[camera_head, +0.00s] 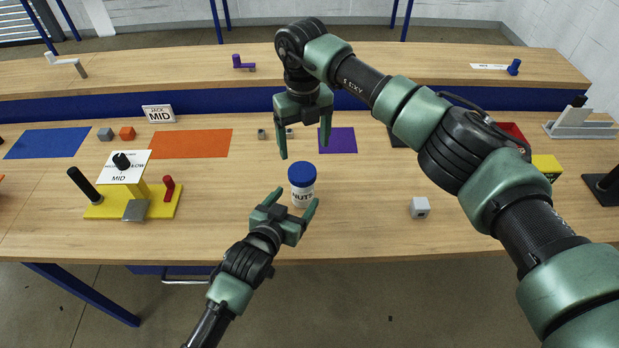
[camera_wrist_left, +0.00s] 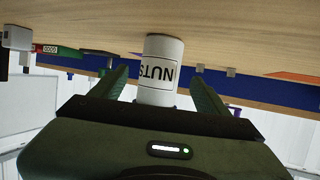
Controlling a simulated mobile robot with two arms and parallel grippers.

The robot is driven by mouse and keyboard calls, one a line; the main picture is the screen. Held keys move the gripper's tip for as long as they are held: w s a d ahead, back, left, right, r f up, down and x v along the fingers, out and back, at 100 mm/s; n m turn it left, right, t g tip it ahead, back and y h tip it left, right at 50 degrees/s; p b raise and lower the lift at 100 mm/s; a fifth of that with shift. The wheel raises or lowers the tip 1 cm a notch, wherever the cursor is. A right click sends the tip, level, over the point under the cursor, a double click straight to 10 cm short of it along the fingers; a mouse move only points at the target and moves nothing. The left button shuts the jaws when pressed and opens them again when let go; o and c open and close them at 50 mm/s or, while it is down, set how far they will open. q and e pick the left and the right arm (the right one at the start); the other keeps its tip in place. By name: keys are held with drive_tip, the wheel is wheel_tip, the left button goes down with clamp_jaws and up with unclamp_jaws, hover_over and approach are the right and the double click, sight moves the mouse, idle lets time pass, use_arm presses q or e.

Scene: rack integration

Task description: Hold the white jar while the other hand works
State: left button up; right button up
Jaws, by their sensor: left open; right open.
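The white jar (camera_head: 302,190) with a blue lid and a "NUTS" label stands upright on the wooden table. My left gripper (camera_head: 297,205) is open at the jar's near side, its fingers pointing at it. In the left wrist view the jar (camera_wrist_left: 160,72) appears upside down between the two open fingers (camera_wrist_left: 160,90), with room visible on both sides. My right gripper (camera_head: 304,145) is open and empty above the table, pointing down a little above and behind the blue lid.
A yellow stand (camera_head: 160,204) with a "MID" card is at left. A grey cube (camera_head: 419,207) lies to the right of the jar. Orange (camera_head: 190,144), blue (camera_head: 47,143) and purple (camera_head: 338,141) mats lie behind. The table between the yellow stand and the jar is clear.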

sight(298, 195)
use_arm(q)
drive_tip(key=x, duration=0.6)
drive_tip(key=shift+s+r, duration=0.1)
drive_tip(key=shift+s, duration=0.05)
clamp_jaws()
